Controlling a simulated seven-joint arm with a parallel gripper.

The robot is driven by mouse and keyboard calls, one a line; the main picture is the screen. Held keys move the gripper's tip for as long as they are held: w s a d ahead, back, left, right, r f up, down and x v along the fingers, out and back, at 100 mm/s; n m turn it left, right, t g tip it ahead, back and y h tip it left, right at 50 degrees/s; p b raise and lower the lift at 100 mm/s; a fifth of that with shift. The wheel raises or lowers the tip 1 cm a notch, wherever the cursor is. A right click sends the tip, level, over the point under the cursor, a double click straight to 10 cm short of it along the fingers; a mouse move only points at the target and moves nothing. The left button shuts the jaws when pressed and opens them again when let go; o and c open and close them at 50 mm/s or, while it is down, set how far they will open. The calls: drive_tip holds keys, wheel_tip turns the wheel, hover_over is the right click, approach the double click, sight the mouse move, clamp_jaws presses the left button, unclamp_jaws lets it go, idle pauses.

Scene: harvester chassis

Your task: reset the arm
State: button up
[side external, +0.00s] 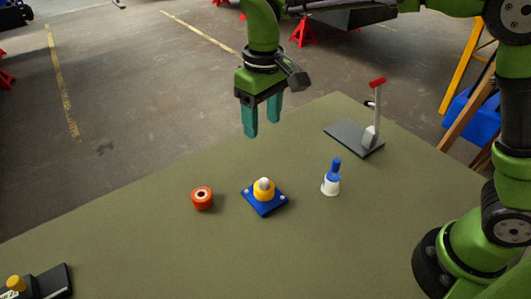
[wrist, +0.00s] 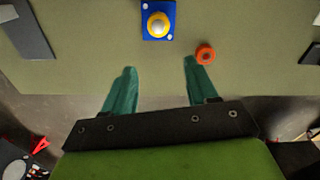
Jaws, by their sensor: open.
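My gripper (side external: 262,120) hangs above the far side of the table in the side external view, its teal fingers pointing down. The fingers are apart with nothing between them. In the wrist view my gripper (wrist: 158,72) also shows open and empty. The gripper is clear of the objects on the table. My green arm reaches in from the right side of the side external view.
The olive table (side external: 150,250) holds an orange-red ring (side external: 202,199), a blue plate (side external: 265,208) with a yellow and white piece, a blue-and-white bottle-like piece (side external: 331,180), and a dark plate with a red-tipped lever (side external: 374,125). A dark block (side external: 52,281) lies front left.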

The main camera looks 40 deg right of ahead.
drive_tip(key=s+d+r+m+t+y, duration=0.2)
drive_tip(key=s+d+m+t, duration=0.4)
drive_tip(key=s+d, duration=0.9)
drive_tip(key=shift+s+d+r+t, duration=0.35)
drive_tip(key=shift+s+r+t, duration=0.2)
drive_tip(key=shift+s, duration=0.35)
